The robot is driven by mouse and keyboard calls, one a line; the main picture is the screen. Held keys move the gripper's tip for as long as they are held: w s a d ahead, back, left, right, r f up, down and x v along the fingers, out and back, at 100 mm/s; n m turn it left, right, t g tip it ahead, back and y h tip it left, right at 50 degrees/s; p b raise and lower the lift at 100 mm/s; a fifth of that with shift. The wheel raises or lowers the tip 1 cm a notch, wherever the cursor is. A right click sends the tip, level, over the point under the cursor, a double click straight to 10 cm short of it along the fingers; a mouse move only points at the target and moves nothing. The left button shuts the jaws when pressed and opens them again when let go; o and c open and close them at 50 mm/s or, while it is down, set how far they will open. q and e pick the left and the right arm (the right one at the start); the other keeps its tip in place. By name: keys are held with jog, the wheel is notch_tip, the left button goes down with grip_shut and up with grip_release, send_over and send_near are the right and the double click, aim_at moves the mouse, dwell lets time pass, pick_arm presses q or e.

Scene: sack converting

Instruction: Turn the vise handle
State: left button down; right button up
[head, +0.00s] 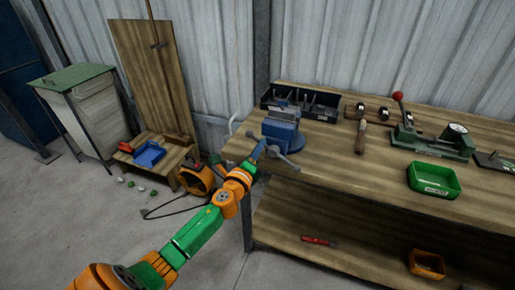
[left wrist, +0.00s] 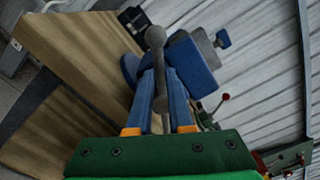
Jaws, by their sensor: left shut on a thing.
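The blue vise (head: 283,130) is mounted at the left end of the wooden workbench. Its grey handle (head: 283,159) is a bar with ball ends at the vise's front. My left gripper (head: 259,149) reaches in from the lower left and is at the handle. In the left wrist view, the two blue fingers of my left gripper (left wrist: 163,105) are shut on the handle (left wrist: 156,45), with a ball end standing out beyond the fingertips. The vise body (left wrist: 195,62) is right behind it. My right gripper is in neither view.
The workbench (head: 330,166) also holds a black divided bin (head: 325,108), hammers (head: 360,135), a green press with a red knob (head: 435,140) and a green tray (head: 433,180). A screwdriver (head: 318,240) and an orange bin (head: 426,264) are on the lower shelf.

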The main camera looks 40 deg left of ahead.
pick_arm(q)
jog(key=shift+d+f, duration=0.1)
jog(key=shift+f, duration=0.05)
dwell(0.3)
jog(key=c, duration=0.8)
grip_release()
jog(key=shift+s, duration=0.1)
jog(key=v, duration=0.7)
